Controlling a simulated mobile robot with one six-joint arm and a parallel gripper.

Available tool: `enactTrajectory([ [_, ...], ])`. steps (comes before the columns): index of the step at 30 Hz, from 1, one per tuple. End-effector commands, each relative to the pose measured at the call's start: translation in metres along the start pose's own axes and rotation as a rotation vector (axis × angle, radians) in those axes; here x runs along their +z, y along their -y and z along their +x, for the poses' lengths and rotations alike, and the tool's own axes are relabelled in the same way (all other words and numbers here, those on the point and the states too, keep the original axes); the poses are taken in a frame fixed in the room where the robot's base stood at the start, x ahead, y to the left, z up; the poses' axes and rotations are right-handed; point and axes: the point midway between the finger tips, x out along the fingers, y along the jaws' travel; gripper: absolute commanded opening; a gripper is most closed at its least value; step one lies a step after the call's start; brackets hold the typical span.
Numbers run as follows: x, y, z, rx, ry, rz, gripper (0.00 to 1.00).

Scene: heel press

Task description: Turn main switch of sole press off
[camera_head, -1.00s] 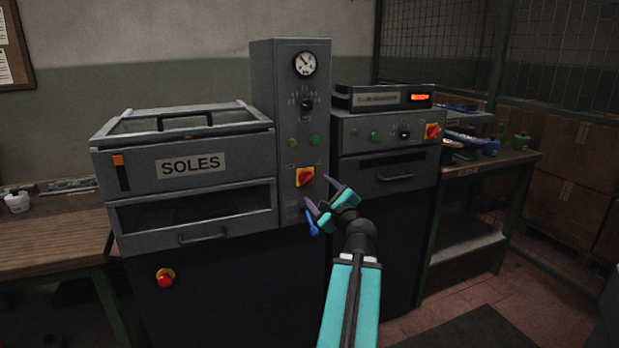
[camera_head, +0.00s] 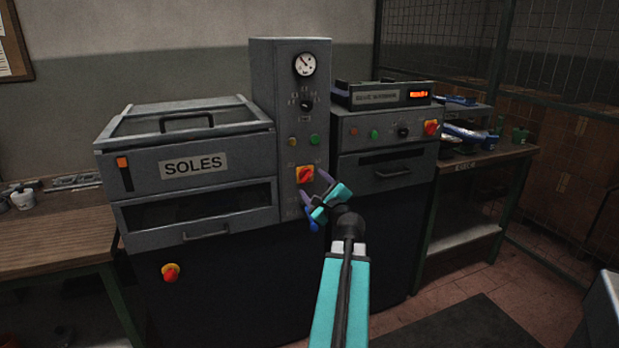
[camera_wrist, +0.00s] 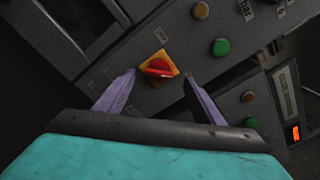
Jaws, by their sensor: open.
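The sole press is a grey machine labelled SOLES (camera_head: 226,160) with a tall control column. Its main switch (camera_head: 305,175) is a red rotary knob on a yellow plate, low on the column. In the wrist view the switch (camera_wrist: 159,69) shows just beyond and between the fingertips, its red handle lying at a slant in the tilted picture. My gripper (camera_head: 314,193) is open and empty, close in front of the switch and slightly below it. In the wrist view the purple fingers of my gripper (camera_wrist: 158,86) stand apart on either side of the switch; I see no clear contact.
Yellow (camera_head: 292,141) and green (camera_head: 314,140) buttons, a selector and a gauge (camera_head: 304,65) sit above the switch. A second machine at right carries another red switch (camera_head: 431,128). A red emergency stop (camera_head: 171,272) is on the lower left front. Benches flank the machines.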

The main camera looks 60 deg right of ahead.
Motion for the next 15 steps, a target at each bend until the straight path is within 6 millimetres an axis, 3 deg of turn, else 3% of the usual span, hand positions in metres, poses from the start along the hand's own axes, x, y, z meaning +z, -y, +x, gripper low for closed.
enactTrajectory([
  [6, -0.001, 0.000, 0.024, 0.001, 0.001, 0.000, 0.62],
  [15, 0.000, -0.001, 0.042, 0.001, 0.001, 0.000, 0.62],
])
